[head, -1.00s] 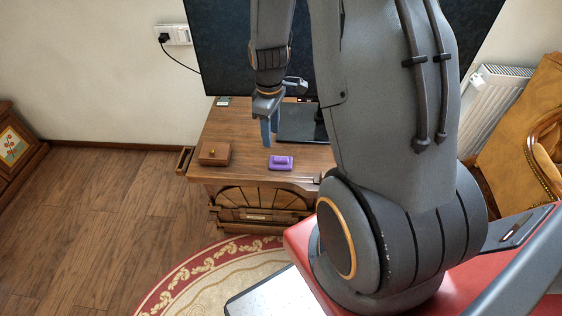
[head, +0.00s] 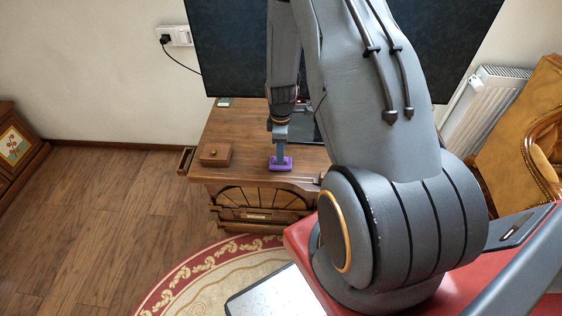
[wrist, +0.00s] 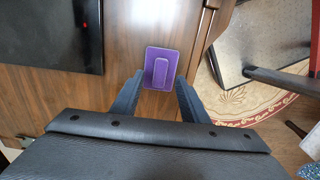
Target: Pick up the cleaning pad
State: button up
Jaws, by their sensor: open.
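The purple cleaning pad (head: 281,166) lies flat on the wooden cabinet top, near its front edge. It has a raised grip bar along its middle, seen in the wrist view on the pad (wrist: 161,68). My gripper (head: 280,160) points down at the pad and covers part of it in the head view. In the wrist view my gripper (wrist: 157,85) is open, with one finger on each side of the pad's near end. The head view does not show clearly whether the fingertips touch the pad.
The wooden cabinet (head: 232,130) also carries a small wooden box (head: 215,155) left of the pad. A large dark television (head: 225,60) stands at the back, its base (wrist: 70,35) also on the top. A patterned round rug (head: 200,275) lies in front.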

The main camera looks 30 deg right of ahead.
jog(key=shift+f+p, duration=0.35)
jog(key=shift+f, duration=1.2)
grip_shut()
jog(key=shift+r, duration=0.1)
notch_tip(320, 180, up, 10)
jog(key=b, duration=0.2)
